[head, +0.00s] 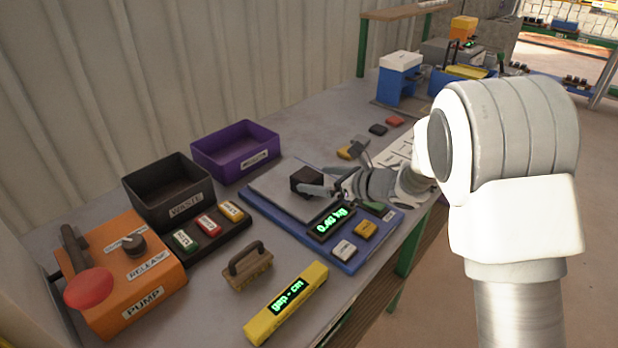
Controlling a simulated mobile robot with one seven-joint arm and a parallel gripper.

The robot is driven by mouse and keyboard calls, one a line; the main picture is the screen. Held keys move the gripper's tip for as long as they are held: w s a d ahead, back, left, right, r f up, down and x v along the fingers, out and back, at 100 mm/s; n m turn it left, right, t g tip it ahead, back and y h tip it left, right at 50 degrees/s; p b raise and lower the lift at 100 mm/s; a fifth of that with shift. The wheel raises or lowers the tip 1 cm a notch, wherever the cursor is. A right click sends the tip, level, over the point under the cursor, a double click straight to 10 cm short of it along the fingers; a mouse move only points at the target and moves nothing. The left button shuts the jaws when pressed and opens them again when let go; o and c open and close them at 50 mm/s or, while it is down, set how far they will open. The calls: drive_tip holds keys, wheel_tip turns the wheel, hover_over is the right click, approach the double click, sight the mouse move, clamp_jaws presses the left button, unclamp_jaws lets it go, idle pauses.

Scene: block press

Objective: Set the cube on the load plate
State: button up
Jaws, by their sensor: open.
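The dark cube (305,178) sits on the grey load plate (272,192) of a blue scale (345,262). My gripper (318,187) is open, low over the plate at the cube's right side. One finger reaches along the cube's near lower side. I cannot tell whether the fingers touch the cube. My gripper and wrist hide part of the plate's right side. The scale's display (331,222) shows a green reading in kg that looks like 0.40.
A black bin (160,207) and a purple bin (233,163) stand left of the scale. An orange pump box (140,285), a brush (247,268) and a yellow gap gauge (287,304) are nearer. Buttons (366,229) lie at the scale's front. Small blocks lie behind my gripper.

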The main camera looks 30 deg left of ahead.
drive_tip(key=v, duration=0.8)
drive_tip(key=shift+a, duration=0.1)
drive_tip(key=shift+w, duration=0.1)
drive_tip(key=w+d+r+m+t+h, duration=0.3)
drive_tip(key=d+r+m+t, duration=0.15)
drive_tip(key=d+m, duration=0.25)
drive_tip(key=w+d+r+m+t+h, duration=0.2)
drive_tip(key=w+d+r+m+t, duration=0.1)
drive_tip(key=d+r+m, duration=0.35)
drive_tip(key=s+d+r+m+t+h, duration=0.1)
drive_tip(key=s+d+m+h, duration=0.15)
drive_tip(key=d+m, duration=0.4)
drive_tip(key=s+d+r+m+h, duration=0.2)
drive_tip(key=d+m+h, duration=0.1)
drive_tip(key=d+m, duration=0.3)
drive_tip(key=s+d+m+g+h, duration=0.25)
drive_tip(key=s+d+m, duration=0.55)
drive_tip(key=m, duration=0.4)
drive_tip(key=s+f+m+g, duration=0.2)
drive_tip(key=s+m, duration=0.4)
drive_tip(key=s, duration=0.3)
drive_tip(key=s+a+f+m+g, duration=0.1)
drive_tip(key=s+f+m+g, duration=0.1)
drive_tip(key=s+m, duration=0.4)
drive_tip(key=s, duration=0.3)
drive_tip(key=shift+s+a+f+m, duration=0.15)
drive_tip(key=shift+s+m, duration=0.15)
drive_tip(key=shift+m, duration=0.1)
